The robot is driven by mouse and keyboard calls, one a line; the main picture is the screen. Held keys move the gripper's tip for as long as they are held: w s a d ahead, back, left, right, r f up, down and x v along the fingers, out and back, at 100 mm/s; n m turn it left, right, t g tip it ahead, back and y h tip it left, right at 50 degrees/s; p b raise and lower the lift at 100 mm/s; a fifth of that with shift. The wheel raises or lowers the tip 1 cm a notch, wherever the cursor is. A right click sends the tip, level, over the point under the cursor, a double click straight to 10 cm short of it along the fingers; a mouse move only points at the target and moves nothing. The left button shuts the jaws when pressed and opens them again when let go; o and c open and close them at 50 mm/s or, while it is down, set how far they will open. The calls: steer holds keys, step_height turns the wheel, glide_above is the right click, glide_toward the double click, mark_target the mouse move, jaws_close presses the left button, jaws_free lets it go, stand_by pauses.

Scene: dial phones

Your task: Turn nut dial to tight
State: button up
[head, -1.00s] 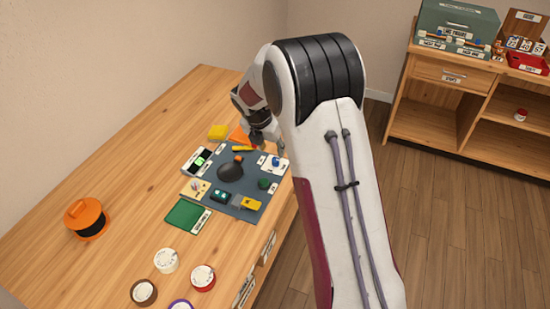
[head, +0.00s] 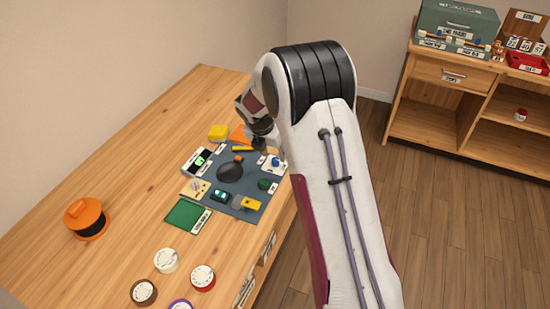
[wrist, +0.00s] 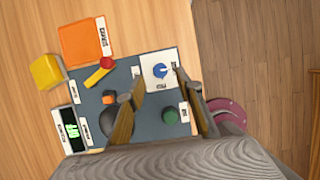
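A blue dial (wrist: 160,71) sits on a white plate with small labels, at a corner of the dark board (wrist: 88,88) in the wrist view. It also shows at the board's right edge in the head view (head: 276,162). The labels are too small to read, so I cannot confirm it is the nut dial or tell its setting. My gripper (wrist: 153,86) is open and empty. Its fingertips appear just short of the dial in the wrist view, one on each side, with no visible contact. In the head view my gripper (head: 271,145) is above the board's far right corner.
The board also carries a black dome (head: 230,171), a green knob (wrist: 170,116), a display (wrist: 70,129) and a red-and-yellow lever (wrist: 99,73). A yellow block (wrist: 47,72) and an orange pad (wrist: 83,43) lie beside it. Several round dials stand at the table's near end.

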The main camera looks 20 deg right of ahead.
mark_target(276, 160)
steer(key=shift+x, duration=2.25)
jaws_close()
